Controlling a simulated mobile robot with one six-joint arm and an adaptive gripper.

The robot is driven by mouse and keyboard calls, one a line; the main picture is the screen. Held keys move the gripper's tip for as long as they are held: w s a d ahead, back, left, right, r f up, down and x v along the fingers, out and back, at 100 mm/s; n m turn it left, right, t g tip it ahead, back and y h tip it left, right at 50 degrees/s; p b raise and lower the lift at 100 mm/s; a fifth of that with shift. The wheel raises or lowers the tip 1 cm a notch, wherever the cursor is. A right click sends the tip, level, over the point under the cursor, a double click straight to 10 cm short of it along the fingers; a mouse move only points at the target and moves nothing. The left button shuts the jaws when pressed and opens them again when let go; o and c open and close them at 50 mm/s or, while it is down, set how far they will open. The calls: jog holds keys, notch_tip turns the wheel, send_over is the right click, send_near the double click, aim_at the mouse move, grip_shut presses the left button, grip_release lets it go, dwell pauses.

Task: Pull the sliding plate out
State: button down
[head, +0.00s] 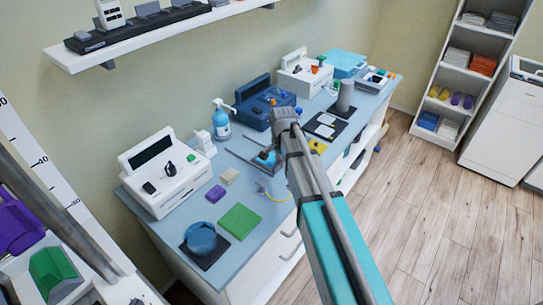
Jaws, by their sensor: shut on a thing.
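The sliding plate (264,159) looks like a small blue piece between two thin dark rails on the blue-grey counter. It lies near the middle of the counter, partly covered by my arm. My gripper (274,149) is at the plate, just below the grey wrist. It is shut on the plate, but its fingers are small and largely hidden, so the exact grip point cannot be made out.
A white device (168,178) stands left on the counter (262,208), near a green pad (240,221) and a blue bowl (201,238). A pump bottle (221,121) and a blue device (266,103) stand behind the rails. The wooden floor at right is clear.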

jog(key=c, duration=0.7)
grip_release()
